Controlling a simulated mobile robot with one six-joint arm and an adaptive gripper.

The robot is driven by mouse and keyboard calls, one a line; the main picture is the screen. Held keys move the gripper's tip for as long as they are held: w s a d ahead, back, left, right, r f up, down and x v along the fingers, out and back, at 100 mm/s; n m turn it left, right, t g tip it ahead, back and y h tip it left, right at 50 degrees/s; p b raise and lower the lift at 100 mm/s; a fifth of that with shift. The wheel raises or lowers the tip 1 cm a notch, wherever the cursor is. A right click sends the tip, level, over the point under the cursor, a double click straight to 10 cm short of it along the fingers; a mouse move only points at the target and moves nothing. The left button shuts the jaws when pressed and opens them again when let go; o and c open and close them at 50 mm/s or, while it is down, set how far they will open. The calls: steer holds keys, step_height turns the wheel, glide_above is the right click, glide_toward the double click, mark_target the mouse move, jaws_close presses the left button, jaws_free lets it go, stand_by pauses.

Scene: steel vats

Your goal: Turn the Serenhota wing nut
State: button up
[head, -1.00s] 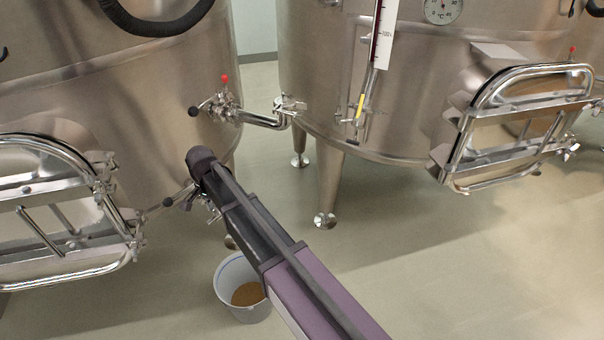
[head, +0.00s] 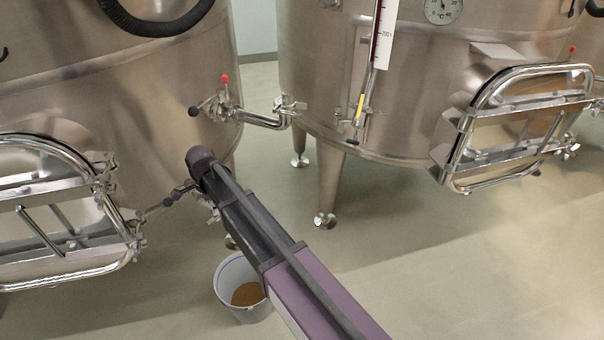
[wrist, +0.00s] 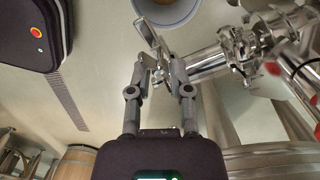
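My gripper (wrist: 160,72) shows in the wrist view with its two grey fingers apart, one on each side of a small bright metal part at the end of a pipe fitting (wrist: 207,58). I take this part to be the wing nut; no name can be read on it. A flat metal tab (wrist: 148,33) stands just beyond the fingertips. Whether the fingers touch the part cannot be told.
A bucket (head: 228,268) with brown contents stands on the floor below. A red-topped valve (head: 224,95) and pipe sit above on the left vat. The right vat (head: 400,110) and metal hatch doors (head: 520,125) stand close by. Open floor lies at the lower right.

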steer(key=m, duration=0.9)
steer(key=shift+w+m, duration=0.1)
steer(key=shift+m, duration=0.2)
steer(key=shift+r+p, duration=0.35)
steer(key=shift+r, duration=0.05)
step_height(320, 180, up, 13)
steer(key=p, duration=1.3)
steer(key=s+d+n, duration=0.1)
steer(key=d+n, duration=0.5)
steer(key=d, duration=0.7)
steer(key=s+d+r+n+p, duration=0.1)
steer(key=s+d+n, duration=0.1)
steer(key=d+n, duration=0.5)
steer(key=shift+s+d+r+p, duration=0.2)
steer(key=shift+d+r+p, duration=0.1)
steer(key=shift+d, duration=3.1)
